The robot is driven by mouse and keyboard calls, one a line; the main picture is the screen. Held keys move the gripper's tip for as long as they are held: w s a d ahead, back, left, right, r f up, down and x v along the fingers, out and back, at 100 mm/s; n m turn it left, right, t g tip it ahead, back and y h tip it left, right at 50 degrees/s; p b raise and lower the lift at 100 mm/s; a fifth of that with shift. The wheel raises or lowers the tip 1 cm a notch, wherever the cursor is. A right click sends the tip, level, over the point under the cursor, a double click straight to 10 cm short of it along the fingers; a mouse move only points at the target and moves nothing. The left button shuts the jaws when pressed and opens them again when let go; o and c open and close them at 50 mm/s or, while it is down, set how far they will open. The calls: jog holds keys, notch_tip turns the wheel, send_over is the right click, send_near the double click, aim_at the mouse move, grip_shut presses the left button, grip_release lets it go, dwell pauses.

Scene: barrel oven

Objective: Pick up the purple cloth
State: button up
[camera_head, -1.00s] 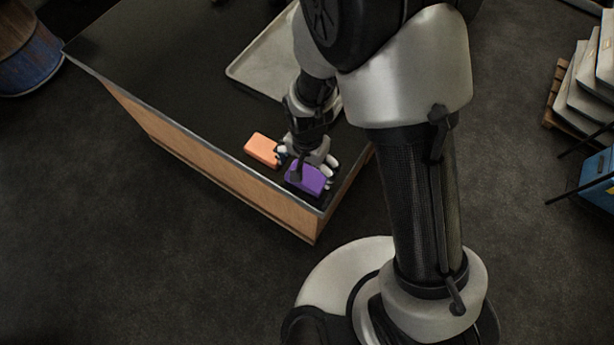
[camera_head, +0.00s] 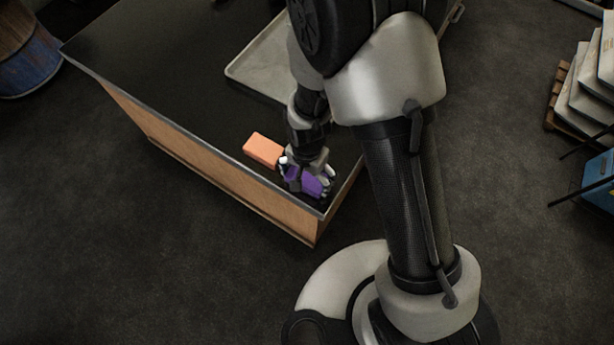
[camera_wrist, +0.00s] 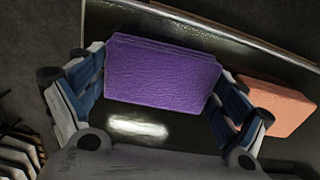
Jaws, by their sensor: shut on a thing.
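The purple cloth (camera_head: 304,184) is a folded block at the near right corner of the dark counter. It also shows in the wrist view (camera_wrist: 162,74), between the two blue-padded fingers. My gripper (camera_head: 306,178) is over the cloth, and its fingers (camera_wrist: 160,92) are shut on the cloth's left and right sides. I cannot tell whether the cloth is clear of the counter. My gripper hides part of the cloth in the head view.
An orange folded cloth (camera_head: 263,149) lies just left of the gripper on the counter (camera_head: 165,75); it is close beside the right finger in the wrist view (camera_wrist: 276,104). A pale tray (camera_head: 262,68) lies farther back. The counter's edge is close to the purple cloth.

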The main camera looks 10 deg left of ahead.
aim_at(307, 176)
jog(key=shift+c, duration=0.6)
jog(key=shift+r, duration=0.25)
notch_tip(307, 176, up, 20)
jog(key=p, duration=0.5)
jog(key=shift+f+p, duration=0.2)
jog(key=shift+p, duration=0.1)
